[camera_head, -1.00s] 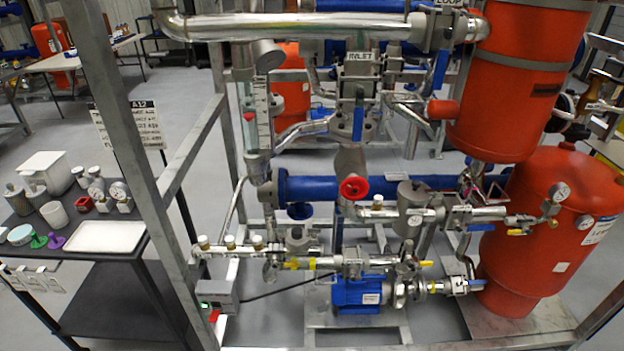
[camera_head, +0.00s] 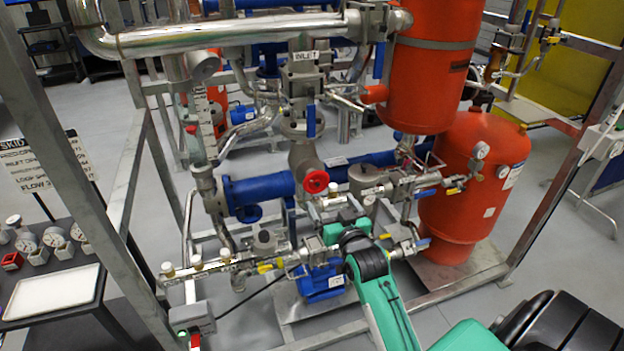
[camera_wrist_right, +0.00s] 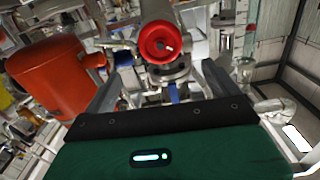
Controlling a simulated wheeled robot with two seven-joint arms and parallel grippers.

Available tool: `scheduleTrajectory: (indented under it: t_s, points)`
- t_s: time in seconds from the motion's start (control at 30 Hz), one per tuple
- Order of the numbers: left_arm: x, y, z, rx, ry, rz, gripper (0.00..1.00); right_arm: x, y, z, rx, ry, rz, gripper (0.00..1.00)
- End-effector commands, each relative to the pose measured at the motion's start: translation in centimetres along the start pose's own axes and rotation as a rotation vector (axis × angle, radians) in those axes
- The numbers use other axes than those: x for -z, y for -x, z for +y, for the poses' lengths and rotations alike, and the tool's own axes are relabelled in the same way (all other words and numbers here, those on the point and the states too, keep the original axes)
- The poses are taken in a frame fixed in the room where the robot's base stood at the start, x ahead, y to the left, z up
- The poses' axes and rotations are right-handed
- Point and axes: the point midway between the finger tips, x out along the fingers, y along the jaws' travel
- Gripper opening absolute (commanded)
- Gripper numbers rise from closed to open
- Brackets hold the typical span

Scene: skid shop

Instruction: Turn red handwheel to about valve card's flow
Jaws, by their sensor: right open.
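The red handwheel (camera_head: 315,181) faces me near the middle of the head view, on the pipework in front of a blue horizontal cylinder. In the right wrist view the red handwheel (camera_wrist_right: 161,42) is ahead, between and beyond the finger ends. My right gripper (camera_wrist_right: 158,82) is open and empty, its two grey fingers spread, apart from the wheel. In the head view my green right arm reaches up from below, just under the wheel; its fingers are hard to make out there. The white card (camera_head: 43,165) at the left carries text including "FLOW"; its figures are unclear. My left gripper is out of view.
A clear upright tube with a scale (camera_head: 206,122) stands left of the wheel. An orange tank (camera_head: 470,185) stands right. Grey frame posts and pipes crowd the wheel. A dark bench with a white tray (camera_head: 52,292) and gauges is at lower left.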

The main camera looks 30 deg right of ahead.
Motion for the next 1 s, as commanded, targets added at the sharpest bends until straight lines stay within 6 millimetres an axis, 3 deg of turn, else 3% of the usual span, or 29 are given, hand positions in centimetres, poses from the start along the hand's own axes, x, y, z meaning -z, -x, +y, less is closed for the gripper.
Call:
scheduleTrajectory:
  t_s: [0.3, 0.5, 0.7, 1.0]
  points:
    - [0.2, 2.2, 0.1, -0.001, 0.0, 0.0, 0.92, 0.4, -6.2, -0.1, 0.001, 0.0, 0.0, 0.92]
    - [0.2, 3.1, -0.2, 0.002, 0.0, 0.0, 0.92, 0.2, -9.3, -0.1, 0.001, 0.001, -0.001, 0.92]
    - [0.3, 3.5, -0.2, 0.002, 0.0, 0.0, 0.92, 0.1, -11.0, -0.1, 0.001, 0.001, 0.0, 0.92]
    - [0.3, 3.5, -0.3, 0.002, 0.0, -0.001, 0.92, -0.1, -11.4, -0.1, 0.001, 0.001, -0.001, 0.92]
